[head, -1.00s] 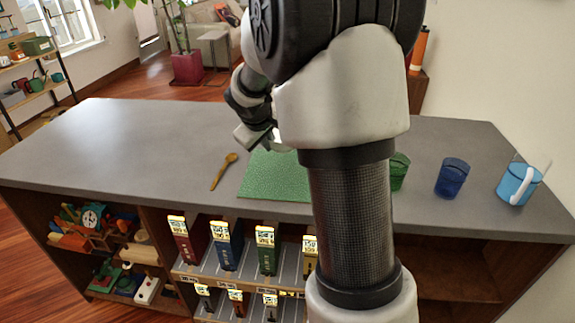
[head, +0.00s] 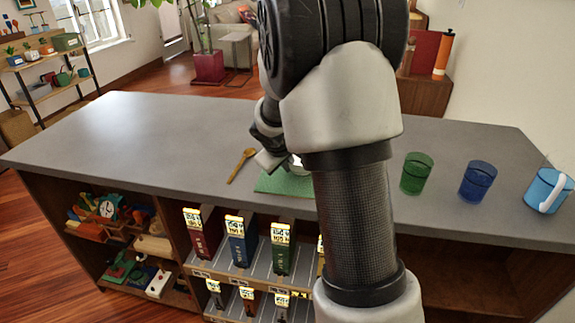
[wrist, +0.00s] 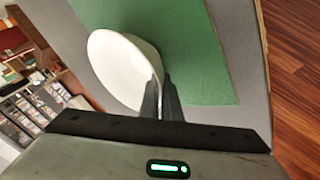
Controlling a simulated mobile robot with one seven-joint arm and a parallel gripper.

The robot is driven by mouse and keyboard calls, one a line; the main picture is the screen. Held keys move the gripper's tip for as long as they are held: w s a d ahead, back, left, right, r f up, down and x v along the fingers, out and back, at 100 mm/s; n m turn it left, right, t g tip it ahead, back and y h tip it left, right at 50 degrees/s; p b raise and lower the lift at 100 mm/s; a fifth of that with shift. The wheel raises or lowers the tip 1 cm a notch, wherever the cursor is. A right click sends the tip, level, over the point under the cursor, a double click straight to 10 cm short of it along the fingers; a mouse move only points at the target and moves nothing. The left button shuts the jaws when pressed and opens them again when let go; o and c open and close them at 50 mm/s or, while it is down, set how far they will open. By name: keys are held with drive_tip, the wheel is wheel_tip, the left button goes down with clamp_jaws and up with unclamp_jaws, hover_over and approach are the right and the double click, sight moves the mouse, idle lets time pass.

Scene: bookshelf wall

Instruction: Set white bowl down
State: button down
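The white bowl (wrist: 122,70) is in the wrist view, tilted in the picture, with its rim between the two fingers of my gripper (wrist: 161,97). The fingers are close together on the rim. A green mat (wrist: 180,35) lies beyond and beside the bowl; I cannot tell whether the bowl touches it. In the head view the mat (head: 283,183) lies on the grey counter (head: 150,130), partly hidden by my arm.
A wooden spoon (head: 241,165) lies left of the mat. A green cup (head: 416,174), a blue cup (head: 477,181) and a light blue mug (head: 547,190) stand to the right. Books (head: 240,242) and toys fill shelves below. The counter's left side is clear.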

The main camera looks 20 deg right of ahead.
drive_tip(key=c, duration=1.9)
unclamp_jaws()
drive_tip(key=shift+c, duration=0.2)
drive_tip(key=shift+r, duration=0.1)
